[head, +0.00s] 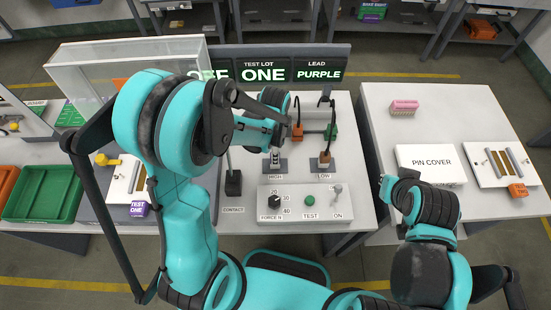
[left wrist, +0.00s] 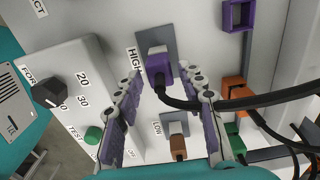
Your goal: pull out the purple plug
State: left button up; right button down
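The purple plug (left wrist: 158,66) sits in the grey HIGH socket plate (left wrist: 150,42) in the left wrist view, with a black cable (left wrist: 240,101) running from it to the right. My left gripper (left wrist: 163,78) is open, with one finger on each side of the plug and visible space between. In the head view my left gripper (head: 274,156) is over the HIGH socket and hides the plug. A brown plug (left wrist: 178,145) sits in the LOW socket beside it. My right gripper (head: 398,180) is over the right table's front left; its fingers are not clear.
A control box (head: 305,203) with a knob, green button and switch stands in front of the sockets. Orange (head: 297,131) and green (head: 331,132) holders stand behind. An empty purple holder (left wrist: 238,15) is nearby. A PIN COVER box (head: 432,165) lies on the right table.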

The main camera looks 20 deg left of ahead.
pick_arm(q)
grip_shut()
jog(key=shift+r, duration=0.35)
jog(key=shift+r+p, duration=0.25)
jog(key=shift+p, duration=0.1)
jog(key=shift+r+p, duration=2.2)
jog(key=shift+r, duration=0.95)
